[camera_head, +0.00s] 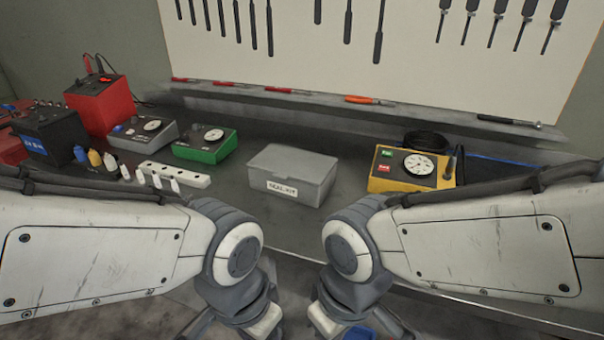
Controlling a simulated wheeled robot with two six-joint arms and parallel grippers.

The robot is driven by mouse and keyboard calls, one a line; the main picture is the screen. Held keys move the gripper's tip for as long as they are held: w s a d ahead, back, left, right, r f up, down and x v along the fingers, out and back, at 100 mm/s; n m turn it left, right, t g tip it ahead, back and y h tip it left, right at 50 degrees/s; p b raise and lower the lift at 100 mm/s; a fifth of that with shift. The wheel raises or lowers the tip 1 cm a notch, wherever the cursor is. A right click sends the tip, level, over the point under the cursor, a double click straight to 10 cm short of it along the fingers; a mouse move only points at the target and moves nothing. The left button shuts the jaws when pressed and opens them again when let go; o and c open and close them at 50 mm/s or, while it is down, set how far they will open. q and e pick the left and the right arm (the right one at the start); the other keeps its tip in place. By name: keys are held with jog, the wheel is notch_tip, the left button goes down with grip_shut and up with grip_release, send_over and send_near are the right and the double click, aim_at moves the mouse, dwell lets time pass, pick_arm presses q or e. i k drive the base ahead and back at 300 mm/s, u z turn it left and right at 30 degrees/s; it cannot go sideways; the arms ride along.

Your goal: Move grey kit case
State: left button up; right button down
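The grey kit case (310,169) sits shut on the dark bench, near the middle of the head view. A white label on its front reads "SEAL KIT". My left gripper (205,325) and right gripper (395,325) hang low at the bottom of the picture, below the bench's front edge and apart from the case. They are partly cut off by the picture's edge, so I cannot tell how far their fingers are open. Neither touches the case.
A yellow gauge box (407,170) stands right of the case. A white power strip (172,174), green meter (205,145), grey meter (143,133), small bottles and a red unit (100,103) stand left. A tool ledge (330,105) runs behind. Bench beside the case is clear.

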aim_at(303, 193)
jog(key=z, duration=0.45)
jog(key=k, duration=0.5)
jog(key=z, duration=1)
jog(key=i, duration=1)
jog(key=u, duration=0.85)
